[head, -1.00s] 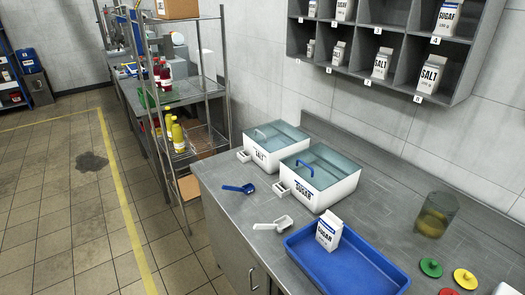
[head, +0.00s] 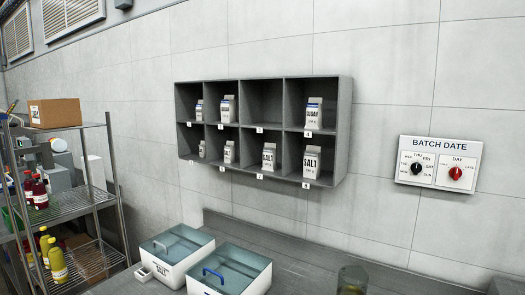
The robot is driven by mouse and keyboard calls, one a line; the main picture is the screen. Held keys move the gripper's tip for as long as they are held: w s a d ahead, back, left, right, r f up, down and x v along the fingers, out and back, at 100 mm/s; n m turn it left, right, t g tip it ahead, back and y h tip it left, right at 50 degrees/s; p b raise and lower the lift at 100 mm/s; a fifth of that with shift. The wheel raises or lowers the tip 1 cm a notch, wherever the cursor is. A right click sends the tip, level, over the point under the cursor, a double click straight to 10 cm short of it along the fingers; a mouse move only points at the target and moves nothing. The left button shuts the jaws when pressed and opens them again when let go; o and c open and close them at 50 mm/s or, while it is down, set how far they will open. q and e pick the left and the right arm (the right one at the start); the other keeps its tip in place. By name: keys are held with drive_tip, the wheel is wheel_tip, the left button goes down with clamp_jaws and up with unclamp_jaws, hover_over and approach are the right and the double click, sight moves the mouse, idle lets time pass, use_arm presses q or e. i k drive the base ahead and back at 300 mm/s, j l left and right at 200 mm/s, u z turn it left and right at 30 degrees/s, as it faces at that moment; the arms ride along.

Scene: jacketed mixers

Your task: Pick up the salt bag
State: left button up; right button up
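Several white salt bags stand upright in the bottom row of the grey wall shelf in the head view. The largest salt bag (head: 312,162) is in the rightmost bottom compartment. A smaller salt bag (head: 269,156) is one compartment to its left, and another (head: 229,152) is further left. A very small bag (head: 202,149) stands in the leftmost bottom compartment, its label too small to read. Sugar bags (head: 314,114) stand in the top row. Neither of my grippers is in view.
The grey wall shelf (head: 345,130) hangs above the steel counter (head: 300,258). A salt bin (head: 178,250) and a second lidded bin (head: 232,272) stand on the counter, with a glass jar (head: 352,280) to their right. A batch date panel (head: 437,165) is on the wall. A wire rack (head: 95,195) stands left.

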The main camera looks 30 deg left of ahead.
sight(202, 152)
drive_tip(key=j+z, duration=0.3)
drive_tip(key=j, duration=0.15)
drive_tip(key=j+z, duration=0.25)
drive_tip(key=j, duration=0.2)
drive_tip(key=j+z, duration=0.3)
drive_tip(key=j, duration=0.15)
drive_tip(key=k+j+z, duration=0.25)
drive_tip(key=j, duration=0.15)
drive_tip(key=j+z, duration=0.3)
drive_tip(key=k+j, duration=0.05)
drive_tip(key=j, duration=0.05)
